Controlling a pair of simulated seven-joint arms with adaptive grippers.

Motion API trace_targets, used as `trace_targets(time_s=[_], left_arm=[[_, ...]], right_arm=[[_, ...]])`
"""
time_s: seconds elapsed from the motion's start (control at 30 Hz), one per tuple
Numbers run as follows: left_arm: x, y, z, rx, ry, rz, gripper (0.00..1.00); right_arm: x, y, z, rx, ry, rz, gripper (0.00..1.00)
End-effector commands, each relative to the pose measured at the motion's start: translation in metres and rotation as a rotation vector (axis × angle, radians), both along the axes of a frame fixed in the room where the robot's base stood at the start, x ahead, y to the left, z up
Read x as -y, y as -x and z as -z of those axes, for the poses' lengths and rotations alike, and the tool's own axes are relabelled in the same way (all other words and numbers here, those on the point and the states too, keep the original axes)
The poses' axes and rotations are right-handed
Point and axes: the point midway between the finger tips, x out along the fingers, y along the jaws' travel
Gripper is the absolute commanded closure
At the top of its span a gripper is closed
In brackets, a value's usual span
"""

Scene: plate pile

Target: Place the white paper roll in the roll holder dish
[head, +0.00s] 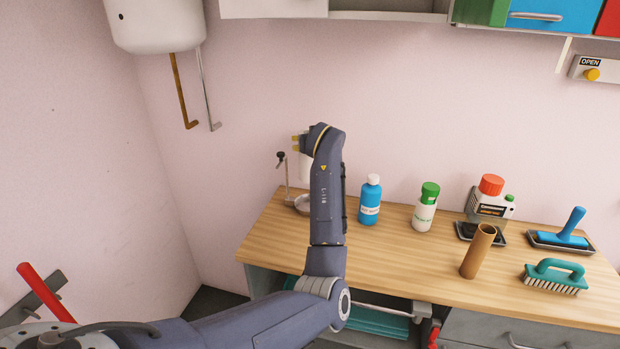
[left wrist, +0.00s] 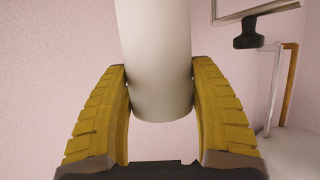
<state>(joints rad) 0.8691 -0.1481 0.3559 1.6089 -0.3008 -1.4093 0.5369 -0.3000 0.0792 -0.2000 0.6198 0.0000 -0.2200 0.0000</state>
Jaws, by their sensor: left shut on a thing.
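The white paper roll (left wrist: 155,50) is between the two yellow fingers of my left gripper (left wrist: 158,68), which is shut on it. In the head view the roll (head: 305,170) shows as a pale strip beside my forearm, which hides much of it. The gripper's yellow fingertips (head: 297,143) show above it. The roll is held upright above the roll holder dish (head: 303,204), a small round metal dish at the table's back left, partly hidden by my arm. A thin post with a black knob (head: 281,157) rises beside the dish. My right gripper is not in view.
A blue bottle (head: 370,200) stands right of my arm on the wooden table (head: 400,258). Further right are a green-capped bottle (head: 424,208), a brown tube (head: 478,252), a red-capped container (head: 490,198) and a teal brush (head: 555,275). A white tank (head: 155,25) hangs upper left.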

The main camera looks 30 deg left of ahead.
Motion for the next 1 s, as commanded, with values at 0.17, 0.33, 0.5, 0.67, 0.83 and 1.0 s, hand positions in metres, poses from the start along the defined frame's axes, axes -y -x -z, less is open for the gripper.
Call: trace_targets(time_s=[0.17, 0.33, 0.5, 0.67, 0.83, 1.0], left_arm=[[0.0, 0.001, 0.039, -0.002, -0.001, 0.0, 0.87], [0.0, 0.0, 0.064, -0.001, -0.001, 0.0, 0.87], [0.0, 0.0, 0.075, 0.001, -0.001, 0.0, 0.87], [0.0, 0.0, 0.079, 0.001, -0.001, 0.0, 0.87], [-0.001, 0.001, 0.095, -0.003, -0.001, -0.001, 0.87], [0.0, 0.0, 0.116, -0.002, 0.0, -0.001, 0.87]], right_arm=[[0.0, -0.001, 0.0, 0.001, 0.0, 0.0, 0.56], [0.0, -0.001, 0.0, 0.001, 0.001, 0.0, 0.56], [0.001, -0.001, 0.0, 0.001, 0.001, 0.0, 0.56], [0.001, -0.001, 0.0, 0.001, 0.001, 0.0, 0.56], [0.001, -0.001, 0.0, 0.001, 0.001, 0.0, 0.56], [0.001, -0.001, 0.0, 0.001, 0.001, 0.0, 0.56]])
